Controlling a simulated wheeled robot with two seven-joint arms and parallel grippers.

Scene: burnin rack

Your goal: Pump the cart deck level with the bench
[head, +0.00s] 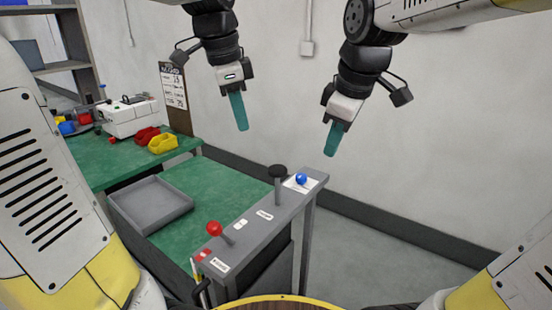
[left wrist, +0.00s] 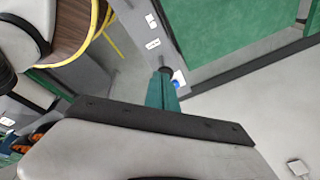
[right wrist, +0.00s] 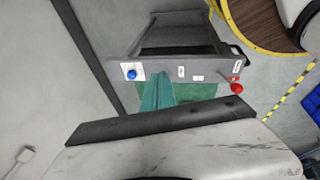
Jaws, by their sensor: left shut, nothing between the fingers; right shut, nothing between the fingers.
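The cart's grey control panel (head: 252,228) stands in the lower middle of the head view. It carries a red ball knob (head: 214,228), a black-knobbed lever (head: 278,172) and a blue ball knob (head: 301,179). The blue knob also shows in the right wrist view (right wrist: 131,74). The green cart deck (head: 225,188) lies behind the panel, beside the green bench (head: 105,160); it looks lower than the bench, but the exact gap is unclear. My left gripper (head: 240,112) is shut and empty, above and behind the panel. My right gripper (head: 335,140) is shut and empty, right of the blue knob.
A grey tray (head: 150,205) sits at the deck's left side. The bench holds a white device (head: 130,118), a red bin (head: 146,136) and a yellow bin (head: 163,143). A wall rises behind, with open floor (head: 385,250) right of the panel.

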